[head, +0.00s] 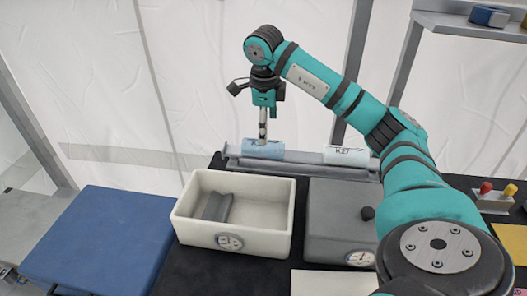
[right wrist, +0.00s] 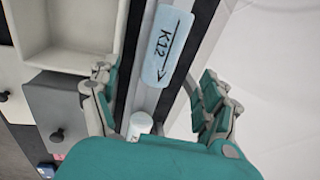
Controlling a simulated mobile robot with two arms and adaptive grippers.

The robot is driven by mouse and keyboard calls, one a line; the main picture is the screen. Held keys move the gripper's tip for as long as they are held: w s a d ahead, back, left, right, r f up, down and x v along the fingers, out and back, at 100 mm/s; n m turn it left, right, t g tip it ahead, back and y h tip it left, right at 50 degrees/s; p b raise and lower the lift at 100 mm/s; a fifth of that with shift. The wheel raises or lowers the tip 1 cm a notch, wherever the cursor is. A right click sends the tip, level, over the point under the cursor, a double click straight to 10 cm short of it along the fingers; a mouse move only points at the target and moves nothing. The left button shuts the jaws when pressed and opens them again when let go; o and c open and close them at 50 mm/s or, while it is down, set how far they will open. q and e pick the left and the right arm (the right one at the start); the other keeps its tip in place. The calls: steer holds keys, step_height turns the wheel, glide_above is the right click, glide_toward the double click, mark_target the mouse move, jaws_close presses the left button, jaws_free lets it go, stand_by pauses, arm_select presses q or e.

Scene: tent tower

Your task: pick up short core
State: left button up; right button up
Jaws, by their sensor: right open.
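A light blue core (head: 262,149) lies on the grey rail (head: 305,167) in the head view. In the right wrist view this core (right wrist: 166,45) bears the mark K12 and an arrow. A white core (head: 346,156) marked K.27 lies to its right on the same rail. In the right wrist view part of a white round end (right wrist: 140,121) shows near my palm. My right gripper (head: 264,112) is above the light blue core, pointing down. In the right wrist view my right gripper (right wrist: 157,80) has its fingers apart, with nothing between them gripped. My left gripper is not in view.
A cream bin (head: 281,212) with a grey piece (head: 217,206) inside stands in front of the rail. A grey box (head: 335,205) with a dark knob is right of it. A blue block (head: 95,238) is at left. A shelf (head: 470,25) stands at upper right.

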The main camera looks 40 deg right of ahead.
mark_target(264, 149)
steer(key=f, duration=0.3)
steer(key=shift+w+d+f, duration=0.1)
steer(key=shift+w+d, duration=0.1)
steer(key=shift+d, duration=0.15)
steer(key=shift+f+p, duration=0.55)
steer(key=shift+p, duration=0.05)
steer(key=f, duration=0.1)
steer(key=f+p, duration=0.1)
steer(key=f, duration=0.1)
steer(key=shift+w+d+f, duration=0.25)
steer(key=shift+w+d, duration=0.05)
steer(key=shift+w, duration=0.1)
steer(key=shift+f, duration=0.35)
steer(key=shift+c, duration=0.4)
steer(key=c, duration=1.4)
steer(key=shift+w+r, duration=0.1)
steer(key=shift+r, duration=0.05)
